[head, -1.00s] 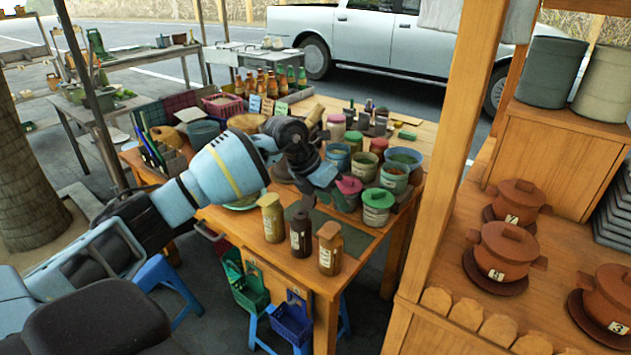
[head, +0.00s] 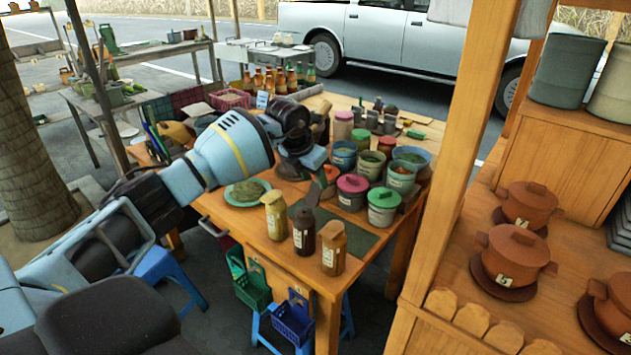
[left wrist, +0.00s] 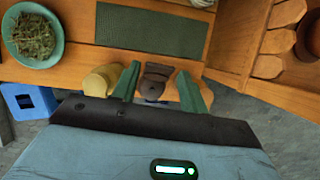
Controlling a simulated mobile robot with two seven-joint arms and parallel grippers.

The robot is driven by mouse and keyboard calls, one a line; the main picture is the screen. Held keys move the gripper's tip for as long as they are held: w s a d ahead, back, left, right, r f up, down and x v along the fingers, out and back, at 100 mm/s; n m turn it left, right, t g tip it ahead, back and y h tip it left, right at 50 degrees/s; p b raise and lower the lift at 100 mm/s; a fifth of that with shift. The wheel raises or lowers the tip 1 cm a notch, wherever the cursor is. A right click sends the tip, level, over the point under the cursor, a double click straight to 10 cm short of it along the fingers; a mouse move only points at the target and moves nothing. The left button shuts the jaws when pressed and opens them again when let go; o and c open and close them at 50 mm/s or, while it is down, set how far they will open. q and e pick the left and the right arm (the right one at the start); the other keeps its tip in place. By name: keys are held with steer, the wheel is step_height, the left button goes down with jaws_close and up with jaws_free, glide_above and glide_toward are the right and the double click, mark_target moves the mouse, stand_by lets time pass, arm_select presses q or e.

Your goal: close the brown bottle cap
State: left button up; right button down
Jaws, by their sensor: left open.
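Three capped bottles stand upright near the front corner of the wooden table: a yellow-tan one (head: 275,217), a dark brown one (head: 304,234) in the middle and an amber one (head: 332,250) with a brown cap. My left gripper (head: 316,188) is open and empty, above and behind the bottles, apart from them. In the left wrist view, the dark brown bottle (left wrist: 156,80) appears between the open green fingers (left wrist: 158,88). The yellow-tan bottle (left wrist: 100,79) shows beside the left finger; the amber one is partly hidden by the right finger. Whether any cap is loose cannot be told. My right gripper is not in view.
Jars and tubs, including a pink-lidded (head: 352,192) and a green-lidded one (head: 383,206), crowd the table right of my gripper. A plate of greens (head: 246,192) lies left. A wooden post (head: 463,150) stands right.

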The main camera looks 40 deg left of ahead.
arm_select(q)
steer(key=shift+x, duration=0.85)
steer(key=shift+c, duration=0.2)
jaws_close()
